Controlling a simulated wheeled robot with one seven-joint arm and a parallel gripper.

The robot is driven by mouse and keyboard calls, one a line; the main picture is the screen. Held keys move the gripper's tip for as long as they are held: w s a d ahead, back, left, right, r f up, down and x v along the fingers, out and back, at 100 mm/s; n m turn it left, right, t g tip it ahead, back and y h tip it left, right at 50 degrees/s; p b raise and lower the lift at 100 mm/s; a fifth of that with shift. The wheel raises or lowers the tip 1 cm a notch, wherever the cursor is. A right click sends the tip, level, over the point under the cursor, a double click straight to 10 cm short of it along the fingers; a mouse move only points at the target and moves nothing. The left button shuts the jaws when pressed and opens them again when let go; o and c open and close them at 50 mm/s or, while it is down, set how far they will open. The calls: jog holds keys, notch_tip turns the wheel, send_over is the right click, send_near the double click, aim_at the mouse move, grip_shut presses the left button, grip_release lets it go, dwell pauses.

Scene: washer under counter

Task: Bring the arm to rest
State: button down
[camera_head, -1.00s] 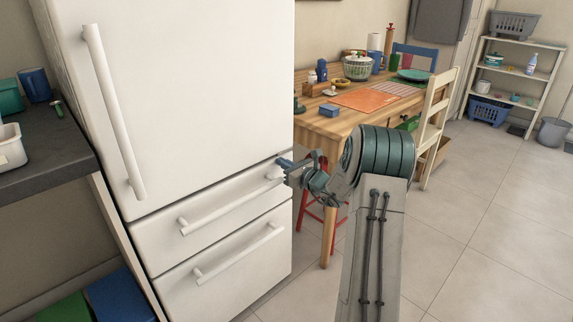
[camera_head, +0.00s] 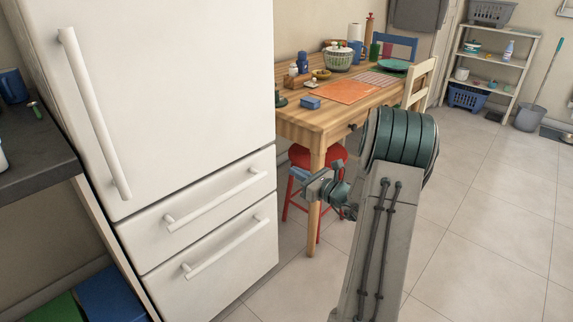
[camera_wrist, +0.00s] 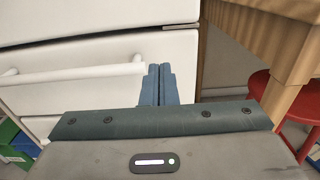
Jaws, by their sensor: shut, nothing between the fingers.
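My gripper (camera_head: 298,173) is at the end of my folded arm, to the right of the white fridge (camera_head: 150,90) and in front of the wooden table. It looks apart from the fridge in the head view. In the wrist view its two blue fingers (camera_wrist: 158,86) are pressed together with nothing between them. They show in front of the fridge's white drawers (camera_wrist: 95,65). The upper drawer (camera_head: 200,195) and lower drawer (camera_head: 215,265) look shut and flush.
The wooden table (camera_head: 290,118) holds several dishes and an orange mat (camera_head: 345,92). A red stool (camera_head: 300,155) stands under its near corner, close behind my gripper. A cream chair (camera_head: 420,85) is at the table's right. Open tiled floor (camera_head: 490,200) lies to the right.

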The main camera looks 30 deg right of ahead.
jog(key=shift+s+d, duration=0.15)
jog(key=shift+s, duration=0.25)
jog(key=s+a+r+n+g+y+p, duration=0.1)
jog(key=s+a+r+n+g+p, duration=0.4)
jog(key=a, duration=0.3)
jog(key=s+a+r+n+g+y+p, duration=0.1)
jog(key=s+a+r+n+g+p, duration=0.35)
jog(key=a+r+n, duration=0.35)
jog(key=s+a+r+n+g+y+p, duration=0.2)
jog(key=s+a+r+n+g+p, duration=0.25)
jog(key=a, duration=0.45)
jog(key=s+d+r+n+h+p, duration=0.2)
jog(key=s+r+n+h+p, duration=0.8)
jog(key=s+r+n+p, duration=0.4)
jog(key=shift+s+r, duration=0.5)
jog(key=shift+r, duration=0.3)
